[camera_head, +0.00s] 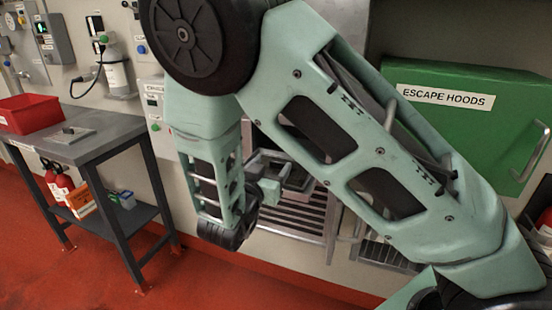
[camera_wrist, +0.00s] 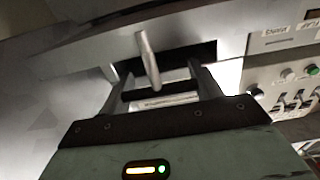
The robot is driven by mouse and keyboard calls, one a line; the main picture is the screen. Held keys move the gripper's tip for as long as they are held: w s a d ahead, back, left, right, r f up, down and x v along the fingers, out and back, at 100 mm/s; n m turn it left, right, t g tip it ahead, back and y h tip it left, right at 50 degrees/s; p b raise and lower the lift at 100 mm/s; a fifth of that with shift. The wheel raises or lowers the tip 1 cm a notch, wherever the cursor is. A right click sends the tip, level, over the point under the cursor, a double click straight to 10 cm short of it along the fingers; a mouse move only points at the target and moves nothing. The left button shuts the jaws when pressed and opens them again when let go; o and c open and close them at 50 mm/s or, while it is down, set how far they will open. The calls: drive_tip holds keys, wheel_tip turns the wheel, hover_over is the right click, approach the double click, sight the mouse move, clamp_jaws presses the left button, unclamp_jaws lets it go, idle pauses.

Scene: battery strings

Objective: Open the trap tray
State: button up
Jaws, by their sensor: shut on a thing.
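My gripper (camera_head: 268,183) is in front of a grey metal unit at the middle of the head view, partly hidden by my own arm. A grey tray-like part (camera_head: 298,178), which looks like the trap tray, is right beside the fingers. In the wrist view my gripper (camera_wrist: 160,78) reaches up to a metal front with a dark slot. A pale metal bar handle (camera_wrist: 148,60) stands tilted between the two fingers, and they are shut on it. How far the tray is out of the unit I cannot tell.
A slatted metal rack (camera_head: 300,215) is below the gripper. A green escape hoods box (camera_head: 470,125) is on the wall at right. A grey table (camera_head: 75,145) with a red bin (camera_head: 28,114) stands at left. A switch panel (camera_wrist: 290,85) is right of the gripper. Red floor is free in front.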

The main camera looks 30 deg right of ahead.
drive_tip(key=shift+s+a, duration=0.25)
drive_tip(key=shift+a, duration=0.05)
drive_tip(key=o, duration=1.4)
drive_tip(key=shift+a, duration=0.1)
drive_tip(key=b+v, duration=0.1)
drive_tip(key=v, duration=1.6)
drive_tip(key=shift+s+a+b, duration=0.1)
drive_tip(key=shift+s+b, duration=0.05)
drive_tip(key=shift+b, duration=0.15)
